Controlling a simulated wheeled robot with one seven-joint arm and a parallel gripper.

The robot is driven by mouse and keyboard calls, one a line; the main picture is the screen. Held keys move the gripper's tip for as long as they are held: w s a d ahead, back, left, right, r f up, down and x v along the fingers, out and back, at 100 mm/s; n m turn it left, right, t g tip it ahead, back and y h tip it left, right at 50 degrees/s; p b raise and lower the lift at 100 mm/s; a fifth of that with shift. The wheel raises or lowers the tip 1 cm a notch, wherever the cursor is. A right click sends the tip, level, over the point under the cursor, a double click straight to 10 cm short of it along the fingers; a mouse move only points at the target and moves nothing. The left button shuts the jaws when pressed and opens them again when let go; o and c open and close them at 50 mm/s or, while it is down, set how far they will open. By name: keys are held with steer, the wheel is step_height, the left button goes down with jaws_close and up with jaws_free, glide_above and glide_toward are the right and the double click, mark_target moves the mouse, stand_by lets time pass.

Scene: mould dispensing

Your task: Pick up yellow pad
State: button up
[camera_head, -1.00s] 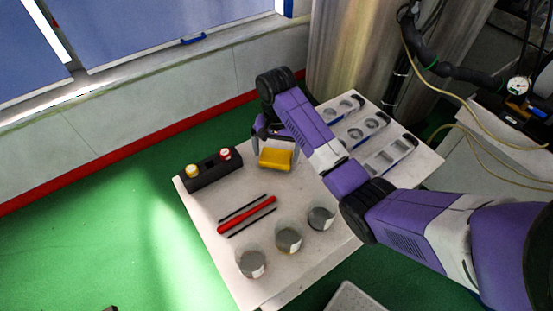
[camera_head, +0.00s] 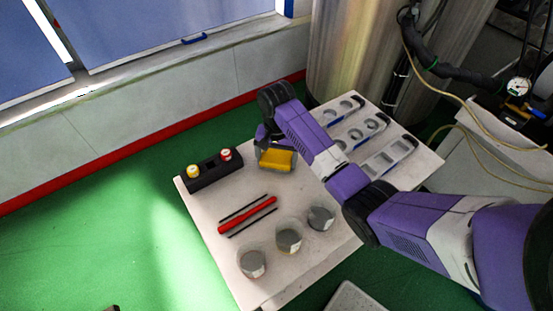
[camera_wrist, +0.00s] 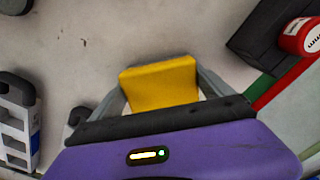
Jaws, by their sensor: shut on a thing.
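The yellow pad (camera_head: 277,159) is a small block near the back of the white table (camera_head: 225,274). My gripper (camera_head: 276,163) is around it, with a finger on either side. In the wrist view the yellow pad (camera_wrist: 160,84) sits between the two grey fingers of my gripper (camera_wrist: 161,88), and the gripper is shut on it. The near part of the pad is hidden by the gripper body. I cannot tell whether the pad touches the table.
A black holder (camera_head: 213,175) with a yellow-capped and a red-capped bottle stands left of the pad. A red tool (camera_head: 247,216) lies between black rods. Several round containers (camera_head: 289,238) stand at the front. Grey moulds (camera_head: 362,131) lie to the right, behind my arm.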

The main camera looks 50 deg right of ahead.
steer(key=shift+r, duration=0.1)
step_height(320, 180, up, 15)
steer(key=p, duration=0.7)
step_height(320, 180, up, 5)
glide_above(276, 157)
